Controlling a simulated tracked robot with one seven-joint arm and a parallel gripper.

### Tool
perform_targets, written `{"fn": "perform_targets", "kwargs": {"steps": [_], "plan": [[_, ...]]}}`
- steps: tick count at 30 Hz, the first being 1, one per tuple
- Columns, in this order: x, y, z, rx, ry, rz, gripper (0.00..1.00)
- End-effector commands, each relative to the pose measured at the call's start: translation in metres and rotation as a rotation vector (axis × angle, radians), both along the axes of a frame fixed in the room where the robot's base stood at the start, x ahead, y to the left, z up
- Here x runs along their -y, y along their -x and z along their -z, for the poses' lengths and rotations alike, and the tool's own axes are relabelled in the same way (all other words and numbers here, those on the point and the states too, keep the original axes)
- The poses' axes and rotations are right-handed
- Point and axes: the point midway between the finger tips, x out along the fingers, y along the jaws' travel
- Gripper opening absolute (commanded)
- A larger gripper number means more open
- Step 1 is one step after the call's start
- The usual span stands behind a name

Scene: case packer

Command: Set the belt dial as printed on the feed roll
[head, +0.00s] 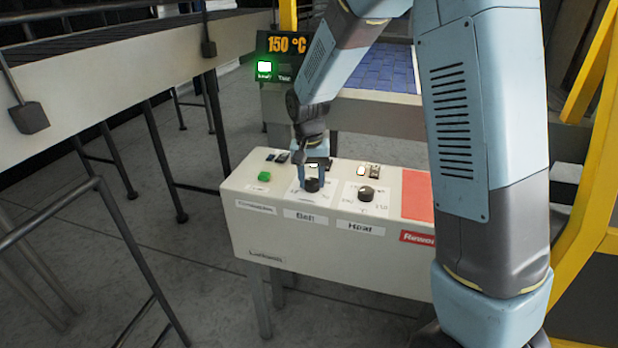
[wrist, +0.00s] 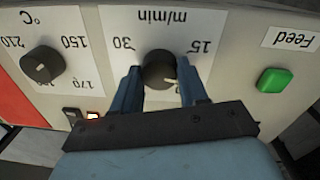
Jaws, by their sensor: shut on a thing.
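The belt dial (head: 312,185) is a round black knob on the white control box, above the label "Belt". In the wrist view the dial (wrist: 158,67) sits on an upside-down m/min scale showing 30 and 15; other figures are partly hidden by my fingers. A pale pointer mark shows at its lower right. My gripper (head: 313,174) reaches down from above, and in the wrist view its two blue fingers (wrist: 162,72) are shut on the dial, one on each side. I cannot make out the feed roll or its print.
The heat dial (head: 366,194), with a °C scale, stands beside the belt dial. A green feed button (wrist: 274,80) is on its other side. A display (head: 286,44) reads 150 °C with a green lamp below. A red rework area (head: 416,195) lies at the box's right.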

Motion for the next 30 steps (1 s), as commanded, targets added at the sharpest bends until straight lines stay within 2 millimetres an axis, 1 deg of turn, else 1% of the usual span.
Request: {"fn": "perform_targets", "kwargs": {"steps": [1, 12, 18, 24, 30], "plan": [[-0.0032, -0.0029, -0.0029, 0.011, -0.007, -0.047, 0.13], [-0.0008, -0.0026, -0.0028, 0.012, -0.004, -0.393, 0.12], [0.0001, -0.0022, -0.0027, 0.011, -0.002, -0.554, 0.12], [0.0016, -0.0021, -0.0025, 0.010, 0.000, -0.674, 0.12], [0.0024, -0.0020, -0.0021, 0.009, 0.000, -0.746, 0.12]]}}
